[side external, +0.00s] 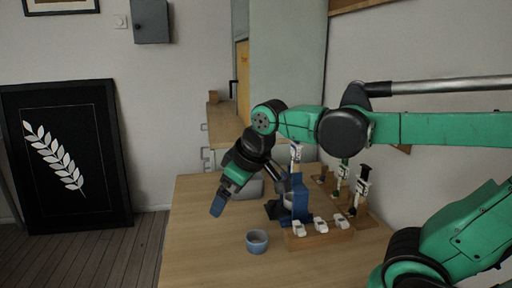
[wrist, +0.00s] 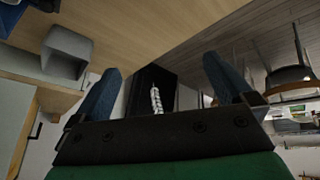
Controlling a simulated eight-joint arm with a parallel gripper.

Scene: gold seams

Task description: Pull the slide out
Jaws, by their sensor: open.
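My gripper (side external: 218,205) is left of the blue upright device (side external: 299,200) on the table, above the tabletop and apart from everything. In the wrist view its two blue fingers (wrist: 161,84) stand wide apart with nothing between them. The blue device stands among dark and white parts, partly hidden by my arm. A wooden block (side external: 318,240) in front of it carries white pieces (side external: 320,225) in a row. I cannot make out for certain which thing is the slide.
A small blue-grey cup (side external: 257,241) stands on the wooden table (side external: 205,255). Upright pipette-like tools (side external: 362,187) stand in a wooden rack at the right. A grey open box (wrist: 66,52) shows in the wrist view. The table's front left is clear.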

